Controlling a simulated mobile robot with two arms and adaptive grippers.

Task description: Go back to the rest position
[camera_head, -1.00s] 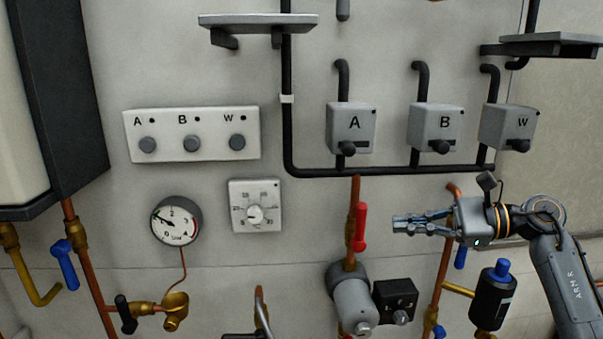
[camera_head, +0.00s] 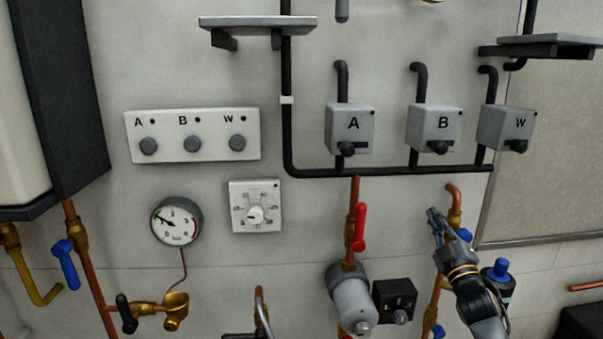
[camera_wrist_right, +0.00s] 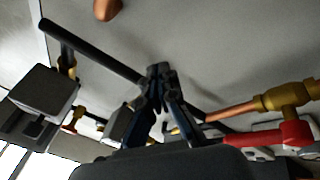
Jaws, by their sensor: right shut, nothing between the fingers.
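My right gripper (camera_head: 436,222) is in the head view at the lower right, with its fingers pointing up and slightly left. It is shut and empty. It is in front of the copper pipe with the blue lever, right of the red lever valve (camera_head: 360,228), and appears apart from it. In the right wrist view the closed fingers (camera_wrist_right: 158,75) show in the middle, with a red lever (camera_wrist_right: 275,134) and brass fitting at the right. My left gripper is not in view.
Boxes A (camera_head: 350,130), B (camera_head: 434,130) and W (camera_head: 506,130) are on the wall above my gripper. A grey cylinder (camera_head: 352,302) and black box (camera_head: 395,300) are below left. A dark shelf (camera_head: 545,46) juts out at the upper right. The wall between the dial and red lever is clear.

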